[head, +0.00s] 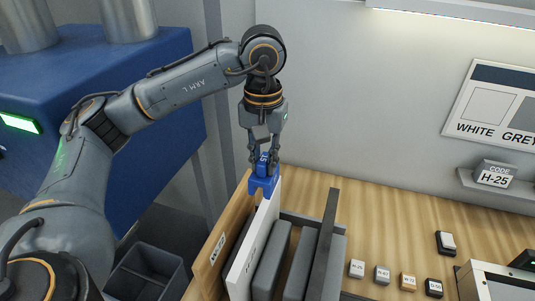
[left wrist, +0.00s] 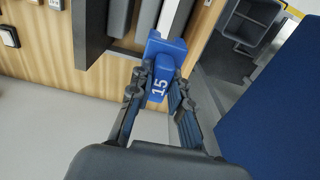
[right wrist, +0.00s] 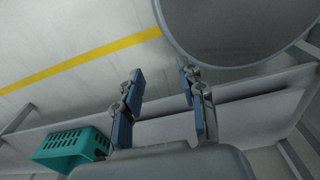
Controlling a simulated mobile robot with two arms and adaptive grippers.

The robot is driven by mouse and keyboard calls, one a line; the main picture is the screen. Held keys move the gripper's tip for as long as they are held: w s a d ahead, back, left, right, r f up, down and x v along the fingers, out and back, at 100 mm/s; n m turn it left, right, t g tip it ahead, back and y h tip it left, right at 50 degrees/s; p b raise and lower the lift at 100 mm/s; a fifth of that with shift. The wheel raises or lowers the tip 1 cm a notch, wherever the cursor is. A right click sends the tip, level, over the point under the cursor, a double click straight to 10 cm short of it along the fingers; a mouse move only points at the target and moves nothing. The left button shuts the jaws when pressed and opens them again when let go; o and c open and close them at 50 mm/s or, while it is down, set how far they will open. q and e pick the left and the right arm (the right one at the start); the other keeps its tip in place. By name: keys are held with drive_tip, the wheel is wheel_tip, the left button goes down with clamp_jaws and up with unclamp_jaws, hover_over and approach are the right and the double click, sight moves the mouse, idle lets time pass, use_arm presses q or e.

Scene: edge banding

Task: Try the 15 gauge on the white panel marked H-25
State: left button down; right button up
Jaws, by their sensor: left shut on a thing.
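My left gripper (head: 263,157) is shut on the blue 15 gauge (head: 264,185). The gauge is at the top edge of the white panel (head: 247,258), near its far end. In the left wrist view the number 15 reads clearly on the gauge (left wrist: 166,60), and its forked end meets the edge of the white panel (left wrist: 174,15). I cannot tell whether it is fully seated. The panel stands upright in a rack; its marking is too slanted to read surely. My right gripper (right wrist: 160,70) is open and empty, away from the bench.
A wood-coloured panel (head: 213,258) stands left of the white one, grey panels (head: 298,262) to the right. A code block reading H-25 (head: 494,178) sits on a wall shelf. Small labelled blocks (head: 382,275) lie on the bench. A teal basket (right wrist: 72,148) shows in the right wrist view.

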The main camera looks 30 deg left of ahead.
sight(265, 178)
use_arm(q)
drive_tip(key=shift+f, duration=0.55)
drive_tip(key=f+b, duration=0.2)
drive_tip(key=f, duration=0.1)
drive_tip(key=f+b, duration=0.1)
drive_tip(key=shift+w+f, duration=0.15)
drive_tip(key=shift+w, duration=0.1)
drive_tip(key=shift+f+b, duration=0.2)
drive_tip(key=shift+b, duration=0.15)
use_arm(e)
drive_tip(key=shift+w+a+f, duration=0.1)
drive_tip(key=shift+w+f, duration=0.1)
drive_tip(key=shift+f, duration=0.45)
drive_tip(key=shift+w+a+f, duration=0.1)
drive_tip(key=shift+w+f, duration=0.1)
drive_tip(key=shift+f, duration=0.4)
drive_tip(key=shift+w+a+f, duration=0.1)
drive_tip(key=shift+w+f, duration=0.1)
drive_tip(key=shift+f, duration=0.45)
use_arm(q)
drive_tip(key=shift+f, duration=0.1)
use_arm(e)
drive_tip(key=shift+w+f, duration=0.15)
drive_tip(key=shift+w, duration=0.1)
use_arm(q)
drive_tip(key=shift+f+b, duration=0.4)
drive_tip(key=shift+b, duration=0.15)
use_arm(e)
drive_tip(key=shift+d+f, duration=0.2)
drive_tip(key=shift+f, duration=0.25)
